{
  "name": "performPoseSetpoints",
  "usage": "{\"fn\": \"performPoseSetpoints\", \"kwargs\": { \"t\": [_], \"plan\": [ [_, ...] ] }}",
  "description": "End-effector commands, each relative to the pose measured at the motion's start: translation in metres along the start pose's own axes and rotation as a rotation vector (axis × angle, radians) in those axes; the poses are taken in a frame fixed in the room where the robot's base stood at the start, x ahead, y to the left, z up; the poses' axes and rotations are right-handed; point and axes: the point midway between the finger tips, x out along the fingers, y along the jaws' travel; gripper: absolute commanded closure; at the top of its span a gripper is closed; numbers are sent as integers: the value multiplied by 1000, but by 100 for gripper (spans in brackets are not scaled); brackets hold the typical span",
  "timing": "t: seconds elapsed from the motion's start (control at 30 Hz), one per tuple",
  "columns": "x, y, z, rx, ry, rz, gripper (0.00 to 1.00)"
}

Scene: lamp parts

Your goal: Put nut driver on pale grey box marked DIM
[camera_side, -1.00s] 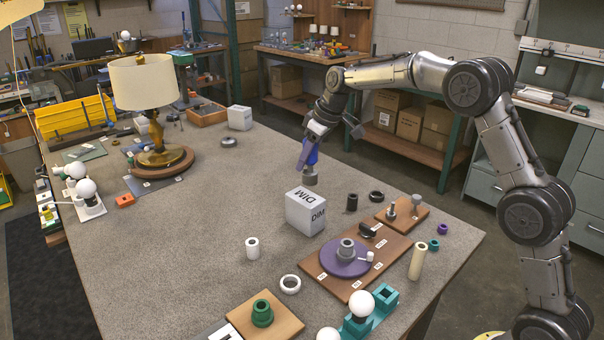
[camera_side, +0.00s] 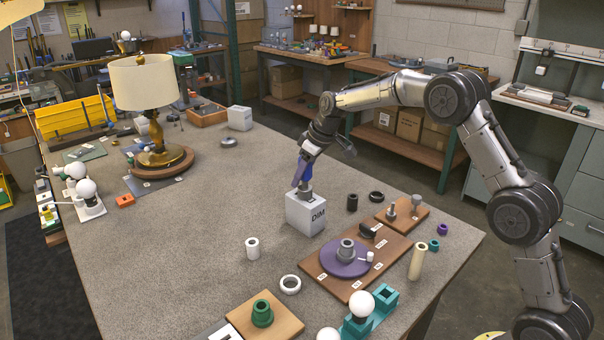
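The nut driver (camera_side: 307,168) has a blue body and a grey lower end, and stands roughly upright over the pale grey box marked DIM (camera_side: 306,218). Its lower end is at the top face of the box; I cannot tell whether it touches or hovers slightly above. My gripper (camera_side: 302,166) comes down from above and is closed around the nut driver's upper part, with a purple finger on its left side. The fingers hide part of the body.
Right of the box are a black cylinder (camera_side: 352,202), a black ring (camera_side: 376,197) and a wooden board (camera_side: 330,279) with a purple disc (camera_side: 345,262). A white cylinder (camera_side: 252,248) stands to the front left. A lamp (camera_side: 150,100) stands at the back left.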

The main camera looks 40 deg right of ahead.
Motion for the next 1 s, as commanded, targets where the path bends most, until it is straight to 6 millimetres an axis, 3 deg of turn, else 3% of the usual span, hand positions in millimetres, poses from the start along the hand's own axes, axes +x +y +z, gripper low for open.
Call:
{"fn": "performPoseSetpoints", "kwargs": {
  "t": [0.03,0.13,0.53,1.0],
  "plan": [
    [0,0,0,0,0,0,44],
    [0,0,0,0,0,0,26],
    [-8,0,-2,-1,2,1,26],
    [-95,1,-2,0,2,1,26]
  ]
}}
